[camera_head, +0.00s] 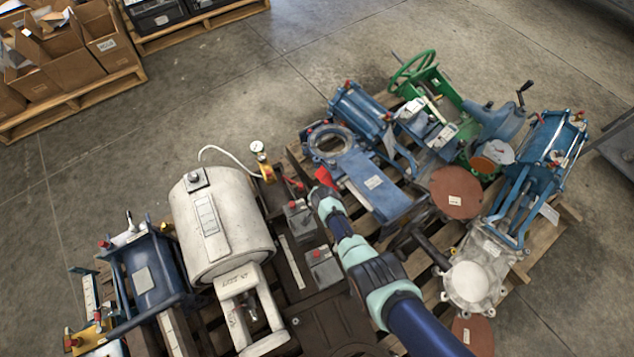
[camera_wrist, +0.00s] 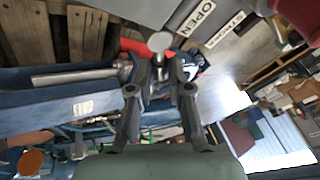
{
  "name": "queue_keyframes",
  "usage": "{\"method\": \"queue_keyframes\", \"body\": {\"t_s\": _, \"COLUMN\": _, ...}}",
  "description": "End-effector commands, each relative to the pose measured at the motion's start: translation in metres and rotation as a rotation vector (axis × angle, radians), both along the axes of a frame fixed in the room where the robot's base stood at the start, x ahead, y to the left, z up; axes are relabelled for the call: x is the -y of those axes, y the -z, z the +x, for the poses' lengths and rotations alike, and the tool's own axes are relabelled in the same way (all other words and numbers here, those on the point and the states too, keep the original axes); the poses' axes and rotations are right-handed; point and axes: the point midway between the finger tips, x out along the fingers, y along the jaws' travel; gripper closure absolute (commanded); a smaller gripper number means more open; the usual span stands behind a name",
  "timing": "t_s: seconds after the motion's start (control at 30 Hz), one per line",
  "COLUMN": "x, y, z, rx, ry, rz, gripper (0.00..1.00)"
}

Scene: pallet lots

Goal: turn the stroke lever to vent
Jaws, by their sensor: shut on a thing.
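The stroke lever, a red handle (camera_wrist: 131,45) with a pale round end (camera_wrist: 160,42), is at the tips of my gripper (camera_wrist: 162,72) in the wrist view. My gripper's two fingers are drawn together on it. They hide much of the lever. In the head view, a red piece (camera_head: 324,178) shows just beyond the end of my gripper (camera_head: 318,194), near the blue valve with the flat plate (camera_head: 373,184). I cannot read the lever's exact setting.
A white cylinder (camera_head: 212,228) and a gauge (camera_head: 258,148) stand left of my gripper. Blue actuators (camera_head: 556,148) and a green handwheel (camera_head: 412,68) stand to the right and behind. The pallet is crowded; the concrete floor (camera_head: 110,180) is clear at left.

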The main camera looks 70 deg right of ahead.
Motion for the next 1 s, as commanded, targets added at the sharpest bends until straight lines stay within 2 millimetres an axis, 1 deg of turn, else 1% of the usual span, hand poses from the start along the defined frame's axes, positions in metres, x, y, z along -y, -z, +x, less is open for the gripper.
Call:
{"method": "queue_keyframes", "body": {"t_s": 0.17, "x": -0.001, "y": 0.000, "z": 0.000, "rx": 0.000, "ry": 0.016, "rz": 0.000, "gripper": 1.00}}
{"method": "queue_keyframes", "body": {"t_s": 0.37, "x": -0.002, "y": 0.001, "z": -0.003, "rx": -0.002, "ry": 0.095, "rz": 0.000, "gripper": 1.00}}
{"method": "queue_keyframes", "body": {"t_s": 1.0, "x": -0.010, "y": 0.001, "z": -0.016, "rx": -0.003, "ry": 0.560, "rz": 0.000, "gripper": 1.00}}
